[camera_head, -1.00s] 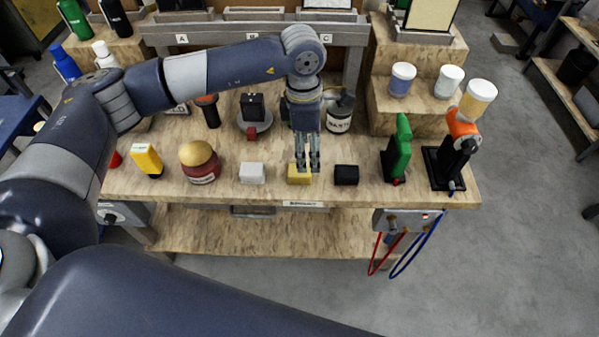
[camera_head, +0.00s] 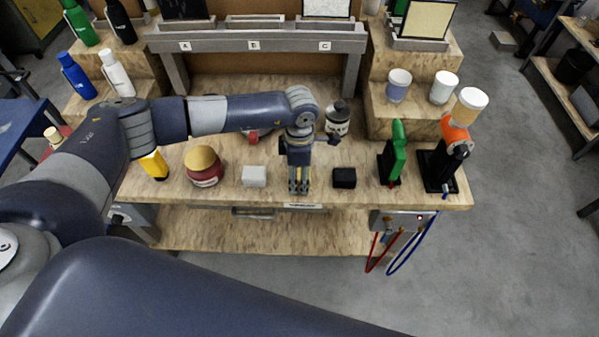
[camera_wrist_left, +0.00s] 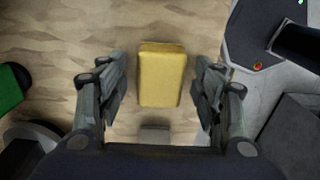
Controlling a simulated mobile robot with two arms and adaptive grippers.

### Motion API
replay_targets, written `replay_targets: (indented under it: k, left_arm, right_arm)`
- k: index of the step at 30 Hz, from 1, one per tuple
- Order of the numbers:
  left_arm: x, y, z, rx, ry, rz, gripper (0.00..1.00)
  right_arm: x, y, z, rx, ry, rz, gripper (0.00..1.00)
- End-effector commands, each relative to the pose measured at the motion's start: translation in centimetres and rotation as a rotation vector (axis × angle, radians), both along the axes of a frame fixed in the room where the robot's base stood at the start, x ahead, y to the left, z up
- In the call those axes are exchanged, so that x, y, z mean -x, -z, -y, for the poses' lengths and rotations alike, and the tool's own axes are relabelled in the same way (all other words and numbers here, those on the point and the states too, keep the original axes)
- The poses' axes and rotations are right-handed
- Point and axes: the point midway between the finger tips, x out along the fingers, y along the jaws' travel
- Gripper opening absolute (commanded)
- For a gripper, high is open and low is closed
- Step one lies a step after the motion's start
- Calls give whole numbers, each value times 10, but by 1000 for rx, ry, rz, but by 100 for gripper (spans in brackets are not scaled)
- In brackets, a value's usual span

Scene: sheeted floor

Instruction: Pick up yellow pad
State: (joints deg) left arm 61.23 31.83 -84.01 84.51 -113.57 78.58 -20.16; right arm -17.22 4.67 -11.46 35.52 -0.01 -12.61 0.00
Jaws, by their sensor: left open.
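The yellow pad (camera_wrist_left: 162,78) is a small block lying on the wooden bench top. In the left wrist view it lies between the two open fingers of my left gripper (camera_wrist_left: 160,92), with a gap on each side. In the head view my left gripper (camera_head: 299,188) points down at the front of the bench and hides most of the yellow pad, of which only a bit of yellow shows between the fingers. My right gripper is not in view.
A white block (camera_head: 254,176) stands left of my gripper and a black block (camera_head: 344,178) stands right. A red jar with a tan lid (camera_head: 203,166) is further left. A green tool (camera_head: 397,151) and an orange-and-black device (camera_head: 446,152) stand at the right.

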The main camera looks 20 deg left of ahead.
Motion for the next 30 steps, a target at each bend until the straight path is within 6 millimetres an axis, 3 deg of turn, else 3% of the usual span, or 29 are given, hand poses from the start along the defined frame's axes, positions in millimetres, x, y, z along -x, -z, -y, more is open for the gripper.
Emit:
replay_targets:
  k: [8,14,30]
  left_arm:
    - [0,3,0,1,0,0,59]
    - [0,3,0,1,0,0,13]
    - [-1,-7,0,2,-1,4,13]
  right_arm:
    - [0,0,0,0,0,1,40]
    - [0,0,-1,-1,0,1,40]
    - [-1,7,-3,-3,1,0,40]
